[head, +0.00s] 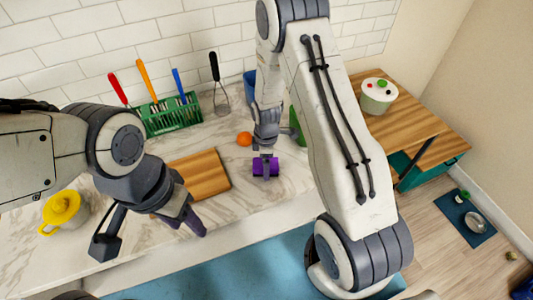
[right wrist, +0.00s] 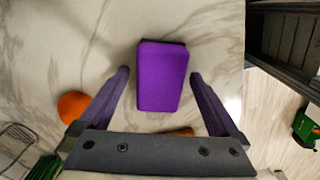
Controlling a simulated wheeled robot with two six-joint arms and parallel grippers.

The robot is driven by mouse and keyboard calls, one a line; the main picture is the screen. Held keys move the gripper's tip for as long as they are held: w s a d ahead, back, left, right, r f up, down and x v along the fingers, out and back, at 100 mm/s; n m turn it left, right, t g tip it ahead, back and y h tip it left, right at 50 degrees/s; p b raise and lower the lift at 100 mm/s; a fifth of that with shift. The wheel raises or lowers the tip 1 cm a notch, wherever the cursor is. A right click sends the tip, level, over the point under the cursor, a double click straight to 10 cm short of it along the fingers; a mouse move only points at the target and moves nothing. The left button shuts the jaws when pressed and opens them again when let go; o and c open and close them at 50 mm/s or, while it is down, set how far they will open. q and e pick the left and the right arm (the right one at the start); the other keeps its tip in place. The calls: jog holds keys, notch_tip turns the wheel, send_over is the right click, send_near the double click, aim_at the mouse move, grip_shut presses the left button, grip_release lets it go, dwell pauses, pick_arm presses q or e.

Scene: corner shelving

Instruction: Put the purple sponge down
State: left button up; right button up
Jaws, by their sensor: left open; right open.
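The purple sponge (head: 272,168) lies on the marble counter (head: 262,205), near its front edge. In the right wrist view the sponge (right wrist: 161,78) lies flat between the two fingers, with a gap on each side. My right gripper (head: 265,156) points down over the sponge and is open; its fingers also show in the right wrist view (right wrist: 160,88). My left gripper (head: 150,228) is open and empty at the left, in front of the wooden cutting board (head: 205,174).
A green rack (head: 172,118) with utensils stands at the wall. A yellow-lidded pot (head: 64,213) is at the left.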

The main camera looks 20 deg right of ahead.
notch_tip(320, 180, up, 11)
jog(key=b, duration=0.3)
jog(key=s+a+r+m, duration=0.3)
jog(key=s+a+r, duration=0.6)
jog(key=s+a, duration=0.25)
jog(key=s+a+r+m, duration=0.1)
jog(key=s, duration=0.5)
jog(key=s+a+r+m+y, duration=0.1)
jog(key=s+m, duration=0.1)
jog(key=s, duration=0.4)
jog(key=shift+a+r+m, duration=0.15)
jog(key=shift+a+m, duration=0.15)
jog(key=shift+a, duration=0.05)
jog(key=shift+s, duration=0.1)
notch_tip(320, 180, down, 3)
jog(key=b, duration=0.3)
